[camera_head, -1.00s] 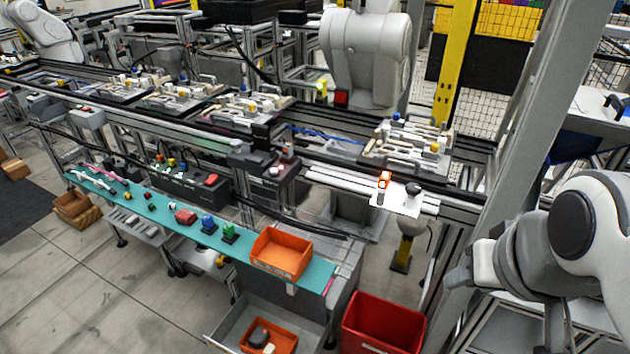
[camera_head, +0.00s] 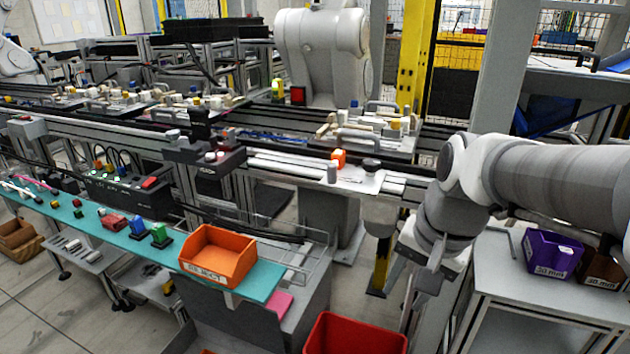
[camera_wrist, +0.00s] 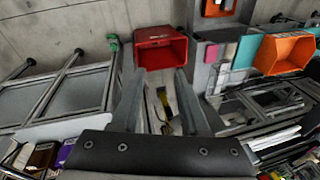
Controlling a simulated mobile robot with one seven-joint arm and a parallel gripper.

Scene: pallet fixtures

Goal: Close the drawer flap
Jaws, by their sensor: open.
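The grey drawer (camera_wrist: 222,24) is at the top edge of the wrist view, with an orange bin (camera_wrist: 219,7) in it. It is cut off there, so I cannot tell how far out it stands. In the head view the drawer is almost wholly below the frame. My gripper (camera_wrist: 158,74) is open and empty, with both fingers showing in the wrist view. In the head view my gripper (camera_head: 428,272) hangs at the right, beside the grey side table and apart from the drawer.
A red bin (camera_head: 355,336) stands on the floor at the bottom; the wrist view shows it beyond my fingertips. The teal bench (camera_head: 255,283) carries an orange reject bin (camera_head: 218,256). A side table (camera_head: 530,283) with a purple bin (camera_head: 553,254) is at the right.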

